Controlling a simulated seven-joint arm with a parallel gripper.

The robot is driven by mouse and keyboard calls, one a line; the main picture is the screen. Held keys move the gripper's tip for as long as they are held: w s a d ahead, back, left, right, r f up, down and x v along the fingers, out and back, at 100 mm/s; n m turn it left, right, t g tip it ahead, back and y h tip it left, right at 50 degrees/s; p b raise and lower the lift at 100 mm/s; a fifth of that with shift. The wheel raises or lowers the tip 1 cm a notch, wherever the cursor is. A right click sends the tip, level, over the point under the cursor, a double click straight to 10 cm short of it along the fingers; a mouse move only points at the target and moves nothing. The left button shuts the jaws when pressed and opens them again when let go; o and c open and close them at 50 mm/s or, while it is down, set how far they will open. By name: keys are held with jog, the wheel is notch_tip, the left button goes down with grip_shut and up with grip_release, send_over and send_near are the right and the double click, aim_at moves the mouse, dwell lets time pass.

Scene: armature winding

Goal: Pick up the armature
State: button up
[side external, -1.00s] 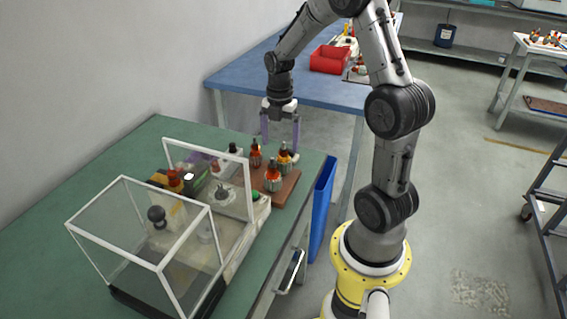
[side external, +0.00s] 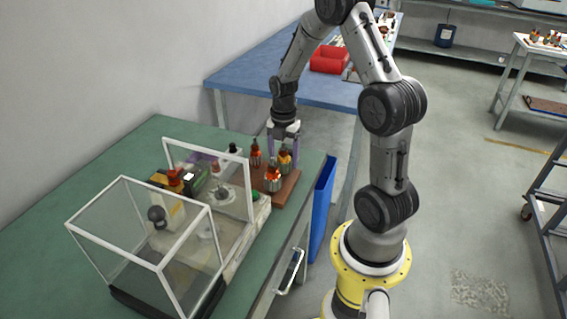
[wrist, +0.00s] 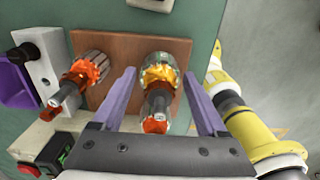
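Several armatures with steel cores and orange-copper windings stand on a brown wooden board (side external: 288,190). One armature (side external: 272,178) is at the board's front, one (side external: 255,156) at the back left, and one (side external: 285,161) at my gripper (side external: 284,152). In the wrist view, my gripper (wrist: 159,75) is open, with its two purple fingers on either side of an armature (wrist: 158,78). Gaps show between that armature and both fingers. A second armature (wrist: 84,72) stands to the left, outside the fingers.
A winding machine with a clear white-framed guard (side external: 140,225) stands left of the board on the green table (side external: 130,150). A grey block (wrist: 42,58) and a purple part (wrist: 14,85) are left of the armatures in the wrist view.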

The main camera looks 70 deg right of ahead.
aim_at(285, 150)
grip_shut()
jog(key=shift+r, duration=0.2)
jog(key=shift+r, duration=0.25)
jog(key=r, duration=0.3)
jog(key=shift+s+a+r, duration=0.15)
jog(key=shift+s+a, duration=0.05)
jog(key=shift+s, duration=0.05)
jog(key=s+a+r, duration=0.8)
jog(key=s+r, duration=0.1)
jog(key=s, duration=0.1)
jog(key=shift+s, duration=0.35)
